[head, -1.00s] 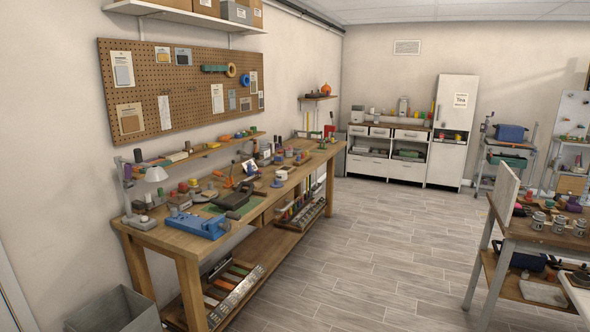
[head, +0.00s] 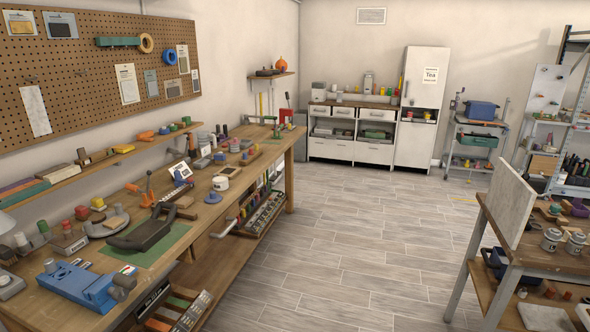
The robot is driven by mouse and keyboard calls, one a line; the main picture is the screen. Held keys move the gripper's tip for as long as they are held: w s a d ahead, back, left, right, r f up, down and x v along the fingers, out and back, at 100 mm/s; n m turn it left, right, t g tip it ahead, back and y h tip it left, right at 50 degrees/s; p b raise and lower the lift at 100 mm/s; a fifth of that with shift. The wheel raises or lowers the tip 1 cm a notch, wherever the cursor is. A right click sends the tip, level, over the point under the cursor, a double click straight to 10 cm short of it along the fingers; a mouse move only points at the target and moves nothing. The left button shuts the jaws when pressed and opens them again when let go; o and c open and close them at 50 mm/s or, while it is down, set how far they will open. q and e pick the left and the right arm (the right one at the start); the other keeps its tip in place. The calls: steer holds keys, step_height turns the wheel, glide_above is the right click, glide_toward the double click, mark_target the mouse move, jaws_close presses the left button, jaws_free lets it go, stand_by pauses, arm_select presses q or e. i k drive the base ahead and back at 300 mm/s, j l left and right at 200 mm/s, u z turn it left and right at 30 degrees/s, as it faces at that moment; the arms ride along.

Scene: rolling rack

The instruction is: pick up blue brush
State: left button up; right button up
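I cannot make out a blue brush in the head view; at this distance small items are too small to tell apart. A rolling rack (head: 447,148) stands at the back right, by the white cabinet. It carries a blue bin (head: 482,111) on top and a green bin (head: 478,140) below. Neither of my grippers is in view.
A long wooden workbench (head: 225,213) crowded with tools runs along the left wall. Another table (head: 480,262) with an upright panel stands at the right. A white cabinet (head: 420,110) and drawer unit (head: 335,148) line the back. The grey floor between is clear.

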mark_target(220, 159)
steer(key=i, duration=1.15)
steer(key=i+l+u, duration=0.1)
steer(key=i, duration=1.05)
